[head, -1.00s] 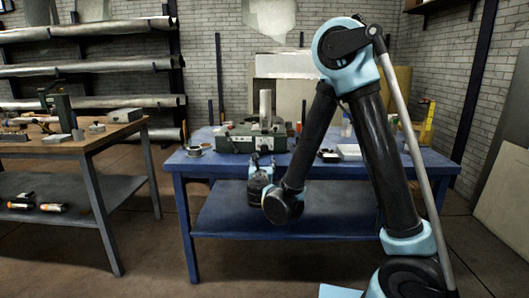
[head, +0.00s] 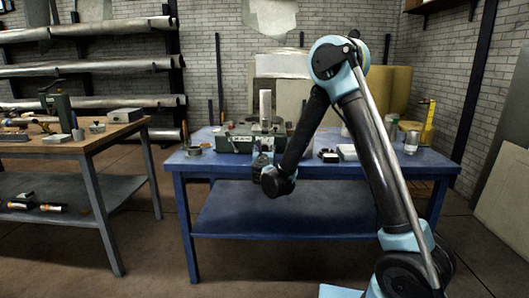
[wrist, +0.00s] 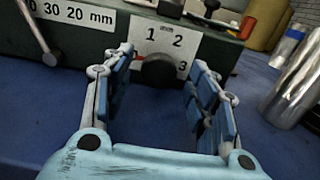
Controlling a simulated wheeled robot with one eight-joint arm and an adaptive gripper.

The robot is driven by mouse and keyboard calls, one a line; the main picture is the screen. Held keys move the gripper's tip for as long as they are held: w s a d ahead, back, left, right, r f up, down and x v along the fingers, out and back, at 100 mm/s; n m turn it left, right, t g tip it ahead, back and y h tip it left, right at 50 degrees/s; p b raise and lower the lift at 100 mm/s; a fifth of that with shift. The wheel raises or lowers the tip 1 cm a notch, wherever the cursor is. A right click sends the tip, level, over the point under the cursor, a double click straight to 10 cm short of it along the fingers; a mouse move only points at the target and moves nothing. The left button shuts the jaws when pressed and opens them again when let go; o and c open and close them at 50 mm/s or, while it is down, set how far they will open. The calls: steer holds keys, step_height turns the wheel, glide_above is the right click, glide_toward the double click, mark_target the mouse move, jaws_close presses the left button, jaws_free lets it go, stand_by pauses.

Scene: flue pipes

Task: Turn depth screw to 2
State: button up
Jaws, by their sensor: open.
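The depth screw (wrist: 159,71) is a round black knob on the front of the dark green machine (wrist: 88,42). A white plate (wrist: 165,37) around it carries the numbers 1, 2 and 3. A small red mark shows at the knob's left, below the 1; I cannot tell exactly where the knob points. My gripper (wrist: 160,60) is open, with blue-padded fingers on either side of the knob in the wrist view. I cannot tell whether they reach it. In the head view my gripper (head: 263,162) is at the front of the machine (head: 233,141), covering the knob.
The machine stands on a blue workbench (head: 320,172). A white millimetre scale (wrist: 75,12) is left of the knob. A shiny metal cylinder (wrist: 294,85) stands to the right in the wrist view. A wooden bench (head: 60,146) is at the left. Floor between the benches is clear.

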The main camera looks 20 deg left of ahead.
steer(key=shift+x, duration=0.95)
steer(key=shift+s, duration=0.1)
steer(key=c, duration=1)
steer(key=shift+d+m, duration=0.1)
steer(key=shift+m, duration=2.3)
steer(key=shift+c, duration=0.2)
steer(key=o, duration=1)
steer(key=shift+o, duration=0.2)
